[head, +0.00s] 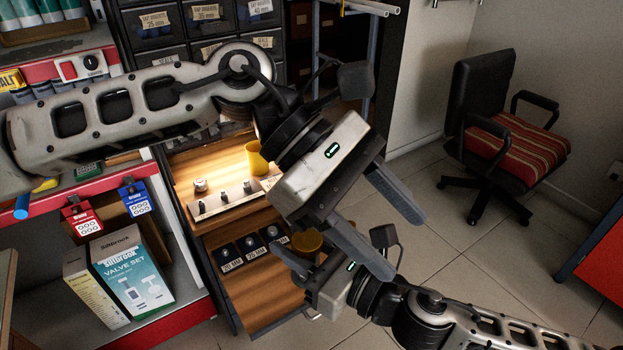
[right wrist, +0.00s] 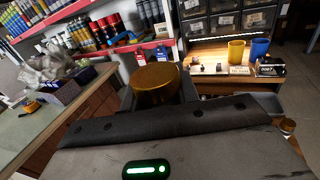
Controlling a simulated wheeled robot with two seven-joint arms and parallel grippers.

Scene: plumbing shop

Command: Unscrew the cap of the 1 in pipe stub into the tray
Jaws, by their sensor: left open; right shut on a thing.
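My right gripper (head: 308,252) is shut on a round brass cap (head: 307,240). In the right wrist view the cap (right wrist: 155,82) sits between the fingers, with its flat top showing; I cannot tell whether a pipe is under it. My left gripper (head: 405,246) is open and empty, above and to the right of the right gripper, and its finger overlaps it in the head view. I cannot make out which container is the tray.
A lower drawer (head: 262,312) holds dark labelled bins. A shelf with valve-set boxes (head: 130,275) is at left. An office chair (head: 505,140) stands right on open floor.

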